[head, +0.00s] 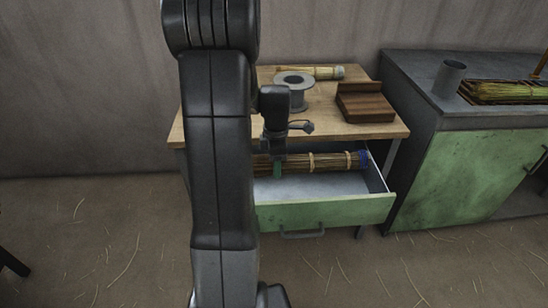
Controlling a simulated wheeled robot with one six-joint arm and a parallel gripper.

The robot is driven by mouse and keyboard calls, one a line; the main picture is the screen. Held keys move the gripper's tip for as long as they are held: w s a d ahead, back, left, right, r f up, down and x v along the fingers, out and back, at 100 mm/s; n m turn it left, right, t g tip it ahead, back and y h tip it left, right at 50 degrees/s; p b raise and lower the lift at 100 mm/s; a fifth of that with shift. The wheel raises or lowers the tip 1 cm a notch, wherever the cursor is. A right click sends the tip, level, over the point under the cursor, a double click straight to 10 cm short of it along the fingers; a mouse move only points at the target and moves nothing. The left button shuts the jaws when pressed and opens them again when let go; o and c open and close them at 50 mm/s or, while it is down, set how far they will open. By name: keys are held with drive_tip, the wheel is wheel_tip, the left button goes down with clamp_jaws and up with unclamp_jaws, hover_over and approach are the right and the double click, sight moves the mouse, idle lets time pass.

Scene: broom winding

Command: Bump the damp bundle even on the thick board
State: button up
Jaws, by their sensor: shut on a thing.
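A bundle of brown stalks (325,162) lies lengthwise in the open green drawer, with pale bands around it and blue at its right end. My gripper (278,158) is at the bundle's left part and is shut on it. A green patch shows just under the jaws; I cannot tell what it is. My arm hides the bundle's left end. The thick board (365,103), dark brown with a raised edge, lies at the right of the wooden table top. I cannot tell by sight which bundle is damp.
A grey spool (294,90) and a paler bundle (325,72) are on the table (335,129). The drawer (325,211) juts out below. At right, a green cabinet (405,82) bears a grey cup (449,78) and a tray of yellowish stalks (505,92).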

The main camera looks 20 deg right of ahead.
wheel_tip(320, 180, down, 10)
drive_tip(key=b, duration=0.8)
drive_tip(key=shift+r, duration=0.15)
drive_tip(key=shift+f+b, duration=1)
drive_tip(key=shift+f, duration=0.8)
drive_tip(key=o, duration=0.9)
drive_tip(key=shift+r, duration=0.1)
wheel_tip(320, 180, up, 14)
drive_tip(key=p, duration=0.4)
drive_tip(key=shift+f, duration=0.25)
